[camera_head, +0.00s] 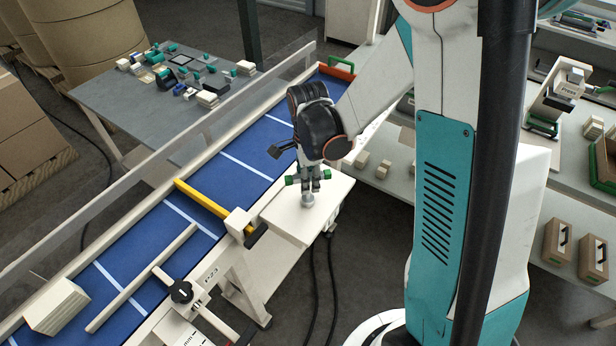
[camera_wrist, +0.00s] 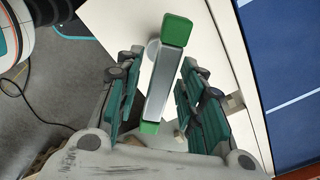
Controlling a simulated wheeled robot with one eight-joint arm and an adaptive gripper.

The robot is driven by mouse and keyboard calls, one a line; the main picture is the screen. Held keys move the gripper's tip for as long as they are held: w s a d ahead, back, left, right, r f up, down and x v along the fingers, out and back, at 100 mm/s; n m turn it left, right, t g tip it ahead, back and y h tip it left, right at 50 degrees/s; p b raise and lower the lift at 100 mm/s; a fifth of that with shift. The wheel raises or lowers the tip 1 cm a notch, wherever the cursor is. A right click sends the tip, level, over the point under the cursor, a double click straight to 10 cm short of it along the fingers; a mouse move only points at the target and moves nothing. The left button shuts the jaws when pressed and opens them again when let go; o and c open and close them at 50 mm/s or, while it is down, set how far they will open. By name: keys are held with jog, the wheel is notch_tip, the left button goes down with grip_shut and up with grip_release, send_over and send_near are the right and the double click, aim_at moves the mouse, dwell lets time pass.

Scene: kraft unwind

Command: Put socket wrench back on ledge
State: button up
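The socket wrench (camera_head: 308,200) has a T-shaped form, with a grey bar, green ends and a round grey foot. It is upright over the white ledge (camera_head: 285,222) beside the conveyor, its foot appearing to rest there. My gripper (camera_head: 309,186) is right above the ledge, pointing down at the wrench. In the wrist view the wrench's bar (camera_wrist: 163,80) lies between the teal finger pads of my gripper (camera_wrist: 158,75), with gaps visible on both sides. The gripper looks open around it. The fingers partly hide the shaft in the head view.
The blue conveyor (camera_head: 228,168) runs along the ledge's left, with a yellow bar (camera_head: 202,198) across it and a pale block (camera_head: 57,305) on it. A grey table (camera_head: 130,92) with small parts stands behind. Shelves with wooden boxes (camera_head: 557,241) are at right.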

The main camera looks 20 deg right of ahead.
notch_tip(320, 180, up, 11)
jog(key=p, duration=0.1)
jog(key=s+r+n+t, duration=0.7)
jog(key=s+r+n, duration=0.3)
jog(key=s+n, duration=0.5)
jog(key=shift+r+n, duration=0.2)
jog(key=shift+n, duration=2.2)
jog(key=shift+f, duration=0.1)
